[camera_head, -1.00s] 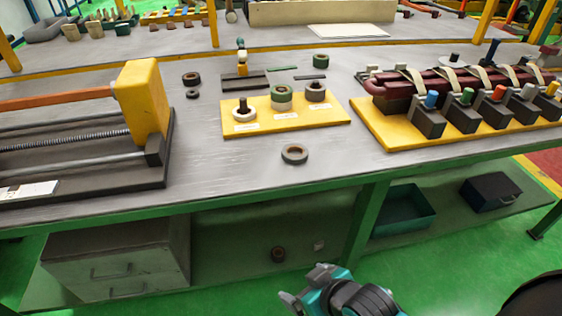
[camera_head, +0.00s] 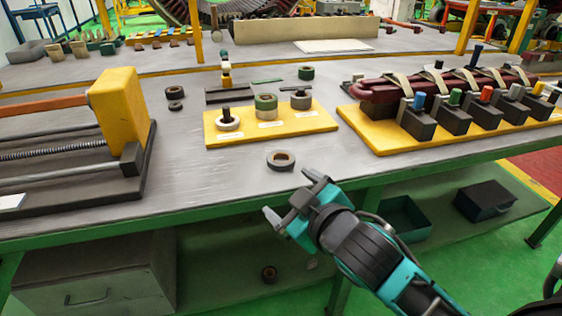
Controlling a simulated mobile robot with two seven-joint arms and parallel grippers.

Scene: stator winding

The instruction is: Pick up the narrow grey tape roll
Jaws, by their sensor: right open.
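A dark grey tape roll (camera_head: 281,167) with a tan inner ring lies flat near the front edge of the workbench. I cannot tell for sure that it is the narrow grey one. Another grey roll (camera_head: 300,102) sits at the right end of the yellow board (camera_head: 270,138), beside a green roll (camera_head: 266,104) and a white roll (camera_head: 228,124). My right gripper (camera_head: 292,197) is open and empty, at the bench's front edge, just below the front roll in the picture and apart from it. My left gripper is not in view.
Two small dark rolls (camera_head: 175,93) and a separate green roll (camera_head: 306,73) lie farther back. A yellow-ended screw machine (camera_head: 122,110) stands left, and a yellow base (camera_head: 372,136) with dark blocks stands right. The bench around the front roll is clear.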

